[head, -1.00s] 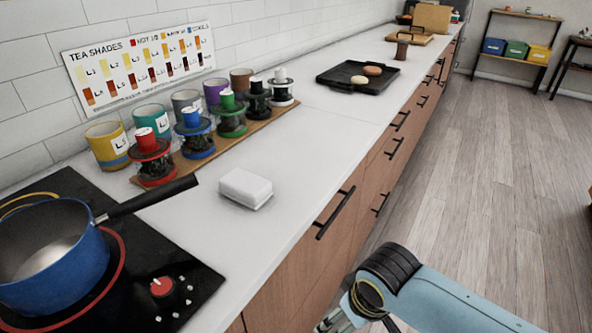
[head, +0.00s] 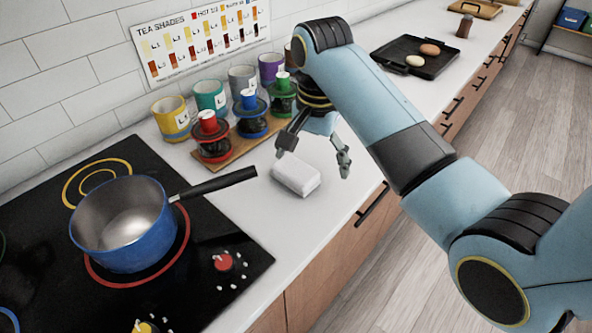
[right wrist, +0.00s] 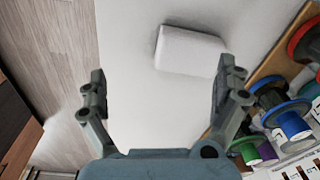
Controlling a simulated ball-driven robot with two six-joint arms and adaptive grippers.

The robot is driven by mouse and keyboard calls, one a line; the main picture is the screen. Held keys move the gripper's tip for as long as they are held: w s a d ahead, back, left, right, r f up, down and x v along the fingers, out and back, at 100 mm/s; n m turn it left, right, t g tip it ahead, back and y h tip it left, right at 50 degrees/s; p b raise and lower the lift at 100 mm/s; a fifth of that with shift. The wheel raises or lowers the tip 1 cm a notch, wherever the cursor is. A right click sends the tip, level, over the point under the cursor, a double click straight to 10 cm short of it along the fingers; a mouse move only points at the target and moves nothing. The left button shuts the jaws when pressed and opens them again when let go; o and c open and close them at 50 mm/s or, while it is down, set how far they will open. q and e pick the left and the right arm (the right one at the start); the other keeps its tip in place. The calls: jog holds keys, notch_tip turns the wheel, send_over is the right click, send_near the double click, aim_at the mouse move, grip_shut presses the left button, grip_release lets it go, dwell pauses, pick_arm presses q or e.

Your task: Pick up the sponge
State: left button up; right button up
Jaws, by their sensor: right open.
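The sponge (head: 296,175) is a white block lying flat on the white counter, to the right of the stove. My right gripper (head: 315,158) is open and empty, just above and behind the sponge, with its fingers spread. In the right wrist view the sponge (right wrist: 190,51) lies beyond the fingertips of my right gripper (right wrist: 162,88), toward the right finger and not between the fingers. My left gripper is not in view.
A blue pot (head: 125,225) sits on the black stove (head: 230,262), its handle reaching toward the sponge. A black tray (head: 432,62) lies farther along the counter.

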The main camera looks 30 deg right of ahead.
aim_at(294, 169)
jog(key=w+r, duration=0.1)
jog(key=w+r+m, duration=0.1)
jog(key=w, duration=0.1)
jog(key=w+a+r+m, duration=0.1)
jog(key=shift+w+g, duration=0.15)
jog(key=shift+g, duration=0.15)
jog(key=shift+w+a+m, duration=0.15)
jog(key=shift+w+m, duration=0.2)
jog(key=shift+m, duration=0.05)
jog(key=f, duration=0.5)
jog(key=f+p, duration=0.1)
jog(key=f, duration=0.4)
jog(key=shift+s+a+f, duration=0.1)
jog(key=shift+s, duration=0.1)
jog(key=c, duration=0.6)
jog(key=shift+c, duration=0.2)
